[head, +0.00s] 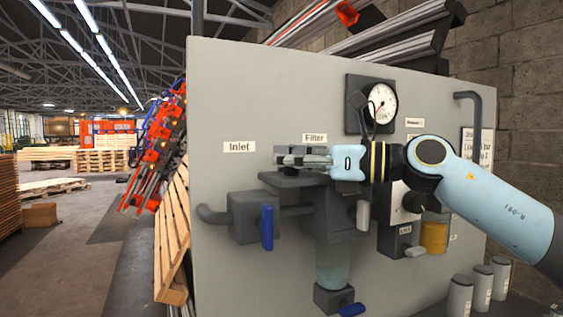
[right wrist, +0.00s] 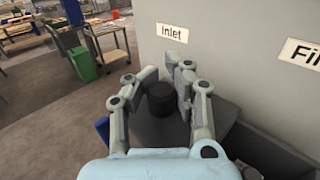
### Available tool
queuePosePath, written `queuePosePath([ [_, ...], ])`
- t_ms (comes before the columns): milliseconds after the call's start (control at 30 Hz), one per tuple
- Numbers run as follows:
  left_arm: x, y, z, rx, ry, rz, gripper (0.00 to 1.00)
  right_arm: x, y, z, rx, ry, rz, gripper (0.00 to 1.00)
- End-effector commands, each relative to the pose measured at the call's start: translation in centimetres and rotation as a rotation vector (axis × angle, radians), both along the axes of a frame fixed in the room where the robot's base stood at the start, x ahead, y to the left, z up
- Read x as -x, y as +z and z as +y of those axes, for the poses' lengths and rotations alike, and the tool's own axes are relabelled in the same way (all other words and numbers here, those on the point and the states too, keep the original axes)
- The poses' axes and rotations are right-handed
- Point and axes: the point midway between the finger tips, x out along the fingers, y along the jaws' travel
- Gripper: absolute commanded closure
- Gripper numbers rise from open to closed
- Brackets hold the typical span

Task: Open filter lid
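The filter housing (head: 330,215) is a dark grey block on the panel under the "Filter" label (head: 314,138). Its flat grey lid (head: 290,180) sticks out to the left at the top, and also shows in the right wrist view (right wrist: 205,112). A short dark round knob (right wrist: 161,97) stands on the lid. My right gripper (head: 283,160) is level just above the lid, coming in from the right. In the right wrist view its fingers (right wrist: 163,80) are apart on either side of the knob; I cannot tell whether the pads touch it. My left gripper is not in view.
A pipe block with a blue handle (head: 267,228) is left of the housing, under the "Inlet" label (head: 239,147). A gauge (head: 381,103) is above my right wrist. A yellow cup (head: 433,238) and several canisters (head: 482,287) are at right. The floor at left is open.

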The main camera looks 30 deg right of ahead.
Motion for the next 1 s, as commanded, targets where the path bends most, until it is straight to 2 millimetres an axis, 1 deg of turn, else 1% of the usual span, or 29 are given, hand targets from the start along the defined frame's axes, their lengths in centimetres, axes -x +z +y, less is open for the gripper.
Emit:
queuePosePath([
  [33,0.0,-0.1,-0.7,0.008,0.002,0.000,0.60,0.2,-0.7,0.1,-0.001,0.006,0.017,0.83],
  [133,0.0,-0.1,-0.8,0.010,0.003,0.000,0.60,0.1,-0.7,0.1,0.000,0.005,0.016,0.70],
  [267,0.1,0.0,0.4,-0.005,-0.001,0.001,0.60,0.1,-0.6,0.1,0.001,0.003,0.014,0.53],
  [300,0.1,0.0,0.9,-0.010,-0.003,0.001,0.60,0.1,-0.6,0.0,0.001,0.003,0.012,0.51],
  [467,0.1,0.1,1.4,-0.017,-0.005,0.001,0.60,0.0,-0.5,0.0,0.002,0.001,0.009,0.51],
  [567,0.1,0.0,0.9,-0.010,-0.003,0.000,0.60,0.0,-0.3,0.0,0.002,0.001,0.007,0.51],
  [633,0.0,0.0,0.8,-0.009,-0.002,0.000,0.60,0.0,0.2,0.0,0.003,0.001,0.005,0.51],
  [767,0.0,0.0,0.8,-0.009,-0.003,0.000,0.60,0.0,2.4,0.0,0.005,0.000,0.003,0.51],
  [900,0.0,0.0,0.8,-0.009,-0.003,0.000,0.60,0.0,5.4,0.0,0.005,0.001,0.002,0.51],
  [1000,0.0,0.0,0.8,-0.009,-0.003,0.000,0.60,0.0,7.2,-0.1,0.004,0.000,0.004,0.51],
])
